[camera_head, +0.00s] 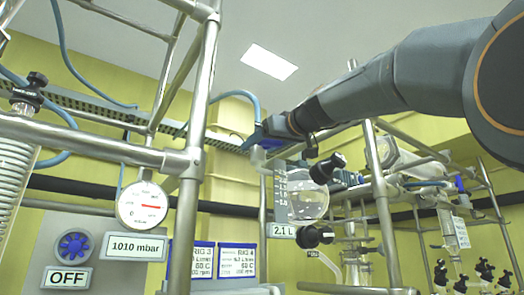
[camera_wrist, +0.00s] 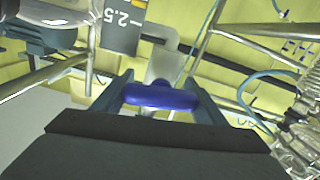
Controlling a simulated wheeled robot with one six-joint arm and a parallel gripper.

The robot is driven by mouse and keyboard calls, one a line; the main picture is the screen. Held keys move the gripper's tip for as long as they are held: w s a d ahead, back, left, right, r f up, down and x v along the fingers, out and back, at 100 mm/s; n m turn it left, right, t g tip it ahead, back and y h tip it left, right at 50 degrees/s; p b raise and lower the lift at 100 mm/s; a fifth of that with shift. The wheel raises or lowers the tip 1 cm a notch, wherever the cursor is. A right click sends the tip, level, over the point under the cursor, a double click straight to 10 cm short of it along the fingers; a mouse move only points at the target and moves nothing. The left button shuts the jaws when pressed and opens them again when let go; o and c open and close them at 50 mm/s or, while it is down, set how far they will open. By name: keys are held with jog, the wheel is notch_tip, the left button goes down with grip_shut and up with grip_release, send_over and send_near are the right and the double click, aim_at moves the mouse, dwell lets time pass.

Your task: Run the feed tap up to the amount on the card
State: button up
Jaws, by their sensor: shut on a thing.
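My gripper (camera_wrist: 160,84) is shut on a blue tap handle (camera_wrist: 160,97), with one finger at each end of it in the wrist view. In the head view my gripper (camera_head: 262,136) is at the upper left of a round glass vessel (camera_head: 305,197). A grey scale strip (camera_head: 281,190) stands beside the vessel, with a "2.1 L" label (camera_head: 283,232) below. The scale (camera_wrist: 124,28) shows a 2.5 mark in the wrist view. Cards for RIG 3 (camera_head: 190,262) and RIG 4 (camera_head: 237,261) hang on the wall; their litre figures are too small to read.
Black knobs (camera_head: 315,237) sit by the vessel. Steel frame poles (camera_head: 188,200) stand in front at left and right of it. A pressure gauge (camera_head: 143,205), a "1010 mbar" display (camera_head: 135,247) and an "OFF" sign (camera_head: 69,279) are at left. More glassware (camera_head: 453,230) is at right.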

aim_at(269, 143)
jog(key=shift+m, duration=0.8)
jog(key=o, duration=1.1)
jog(key=shift+c, duration=0.2)
jog(key=shift+d, duration=0.1)
jog(key=b+v, duration=0.4)
jog(key=v, duration=0.3)
jog(key=shift+s+d, duration=0.2)
jog(key=shift+s, duration=0.15)
